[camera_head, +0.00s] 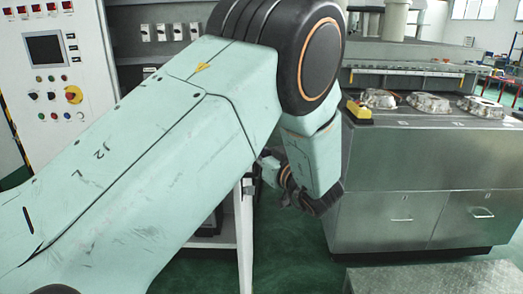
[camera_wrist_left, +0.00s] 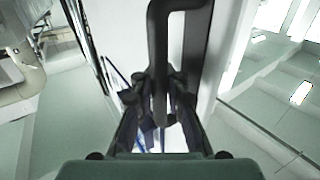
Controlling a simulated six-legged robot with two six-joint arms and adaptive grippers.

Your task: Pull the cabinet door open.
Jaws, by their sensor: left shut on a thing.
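In the left wrist view, a black bar handle (camera_wrist_left: 159,60) runs down between the fingers of my left gripper (camera_wrist_left: 158,88), which is shut on it. The handle bends to the right at the top and stands in front of a white door face (camera_wrist_left: 184,50). In the head view, my left arm covers much of the white cabinet (camera_head: 20,105). A narrow white upright door edge (camera_head: 245,240) shows below the arm, beside a shelved opening. How far the door stands open is hard to tell. My right gripper is not in view.
A grey metal workbench with drawers (camera_head: 385,215) stands to the right, bearing several aluminium castings (camera_head: 428,103) and a yellow button box (camera_head: 358,111). A metal plate surface (camera_head: 435,278) is at the lower right. Green floor (camera_head: 290,255) is free between cabinet and bench.

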